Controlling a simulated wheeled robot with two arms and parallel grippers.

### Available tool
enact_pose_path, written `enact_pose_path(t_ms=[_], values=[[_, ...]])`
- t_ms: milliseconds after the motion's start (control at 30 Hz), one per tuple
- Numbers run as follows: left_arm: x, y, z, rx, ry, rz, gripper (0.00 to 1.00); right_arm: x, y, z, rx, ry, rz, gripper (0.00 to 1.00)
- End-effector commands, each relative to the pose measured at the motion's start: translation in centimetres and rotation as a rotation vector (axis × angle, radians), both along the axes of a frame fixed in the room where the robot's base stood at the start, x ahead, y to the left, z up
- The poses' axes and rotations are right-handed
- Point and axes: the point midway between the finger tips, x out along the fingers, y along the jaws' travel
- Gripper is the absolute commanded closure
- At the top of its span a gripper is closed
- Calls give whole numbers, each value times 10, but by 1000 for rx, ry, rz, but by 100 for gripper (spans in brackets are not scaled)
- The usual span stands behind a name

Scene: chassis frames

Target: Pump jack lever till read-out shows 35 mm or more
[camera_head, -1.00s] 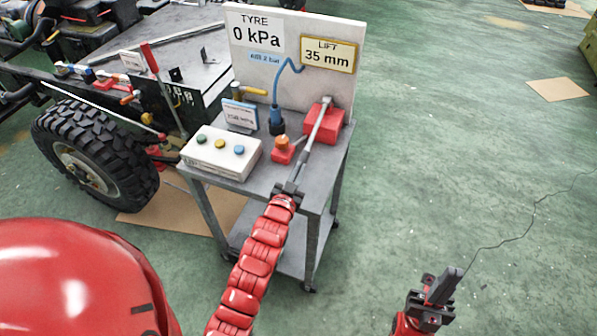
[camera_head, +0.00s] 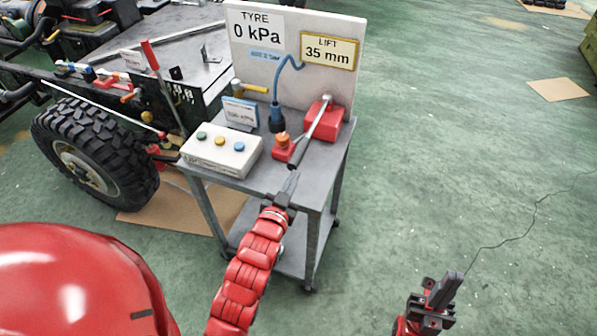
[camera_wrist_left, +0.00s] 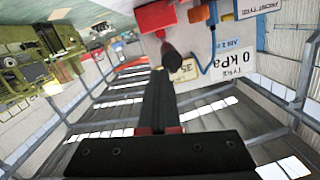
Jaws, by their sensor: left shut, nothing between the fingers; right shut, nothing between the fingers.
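The red jack (camera_head: 331,124) stands at the right of the cart top. Its grey lever (camera_head: 313,128) slants toward me and ends in a dark grip (camera_head: 293,158). The LIFT read-out (camera_head: 328,51) shows 35 mm. My left gripper (camera_head: 291,182) is shut and empty, just short of the lever's grip and seemingly apart from it. In the left wrist view the shut fingers (camera_wrist_left: 157,98) point at the dark grip (camera_wrist_left: 172,58), with the red jack beyond. My right gripper (camera_head: 448,286) is shut and empty, over the floor at the lower right.
A white box with three buttons (camera_head: 221,152), an orange-topped red block (camera_head: 284,148) and a blue plug (camera_head: 277,118) stand on the cart. The TYRE read-out (camera_head: 255,30) shows 0 kPa. A vehicle's wheel (camera_head: 95,160) is at the left.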

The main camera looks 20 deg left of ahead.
Motion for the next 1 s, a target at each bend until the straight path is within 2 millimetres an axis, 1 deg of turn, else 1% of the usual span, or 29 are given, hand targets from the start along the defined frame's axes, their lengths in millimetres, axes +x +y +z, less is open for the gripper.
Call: enact_pose_path(t_ms=[33,100,200,300,1000], values=[[-9,0,-3,0,3,1,100,0,0,-5,0,0,0,100],[-18,0,0,1,-1,0,100,0,0,-7,0,0,0,100],[-28,0,0,1,1,0,100,0,0,-8,0,0,0,100],[-32,-1,2,0,0,-1,100,0,0,-9,0,0,0,100],[-33,-1,4,1,-5,-2,100,0,0,-9,0,0,0,100]])
